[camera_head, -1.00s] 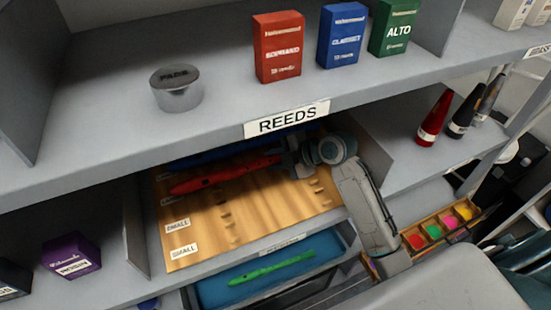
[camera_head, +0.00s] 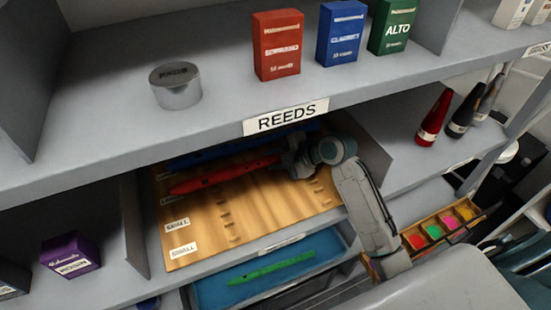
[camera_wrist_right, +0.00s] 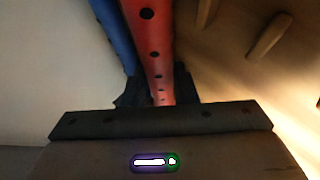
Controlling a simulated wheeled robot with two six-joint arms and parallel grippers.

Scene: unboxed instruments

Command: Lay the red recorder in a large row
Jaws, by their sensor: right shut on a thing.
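The red recorder (camera_head: 225,174) lies along the upper part of a wooden board (camera_head: 196,237) with rows labelled LARGE and SMALL. The right gripper (camera_head: 291,158) is shut on its right end. In the right wrist view the red recorder (camera_wrist_right: 151,40) runs away from the jaws, finger holes facing the camera. A blue recorder (camera_wrist_right: 113,30) lies close beside it; in the head view the blue one (camera_head: 205,155) is partly hidden by the shelf edge. I cannot tell if the red recorder rests fully on the board. My left gripper is not in view.
A shelf marked REEDS (camera_head: 286,116) overhangs the board closely. Below, a blue tray (camera_head: 215,292) holds a green recorder (camera_head: 272,267). Pegs (camera_head: 226,213) stand on the board. A grey divider (camera_head: 133,225) stands to its left.

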